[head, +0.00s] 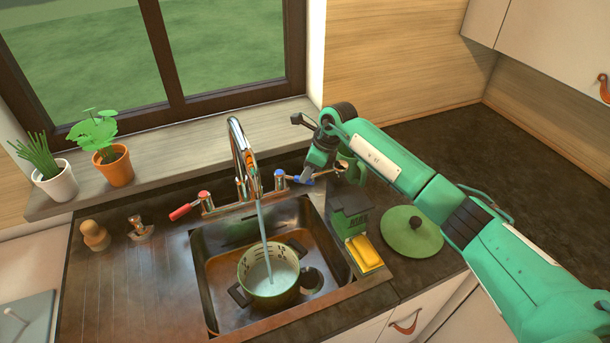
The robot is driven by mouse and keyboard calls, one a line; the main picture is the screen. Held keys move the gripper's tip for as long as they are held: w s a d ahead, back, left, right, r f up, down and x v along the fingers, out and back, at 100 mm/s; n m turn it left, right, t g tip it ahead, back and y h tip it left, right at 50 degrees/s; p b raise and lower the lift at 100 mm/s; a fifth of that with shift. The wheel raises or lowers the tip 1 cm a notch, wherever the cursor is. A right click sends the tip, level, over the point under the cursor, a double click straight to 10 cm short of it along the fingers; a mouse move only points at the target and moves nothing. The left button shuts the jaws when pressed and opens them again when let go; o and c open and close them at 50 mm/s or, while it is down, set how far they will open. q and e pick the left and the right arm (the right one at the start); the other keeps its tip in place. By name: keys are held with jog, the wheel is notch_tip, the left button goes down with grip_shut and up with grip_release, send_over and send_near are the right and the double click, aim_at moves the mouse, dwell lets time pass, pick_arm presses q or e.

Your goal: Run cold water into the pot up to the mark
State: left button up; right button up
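The green pot (268,283) stands upright in the right part of the sink, with dark handles on its sides. A stream of water (264,240) falls from the curved chrome tap (242,155) into it. Pale water (265,280) covers the bottom inside, and dark marks (262,253) show on the inner wall above it. The blue tap lever (301,178) is on the right and the red lever (184,210) on the left. My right gripper (312,172) is at the blue lever, but its fingers are too small and dark to tell whether they grip it. My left gripper is out of view.
The sink (215,300) is set in a dark worktop. A dark green caddy with a yellow sponge (366,253) stands at its right edge, beside a round green lid (411,231). Potted plants (114,168) stand on the sill at left. A wooden knob-like object (94,235) sits on the left drainer.

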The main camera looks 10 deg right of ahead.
jog(key=b+v, duration=0.3)
jog(key=v, duration=0.8)
jog(key=shift+s+r, duration=0.15)
jog(key=shift+r, duration=0.05)
jog(key=shift+d, duration=0.15)
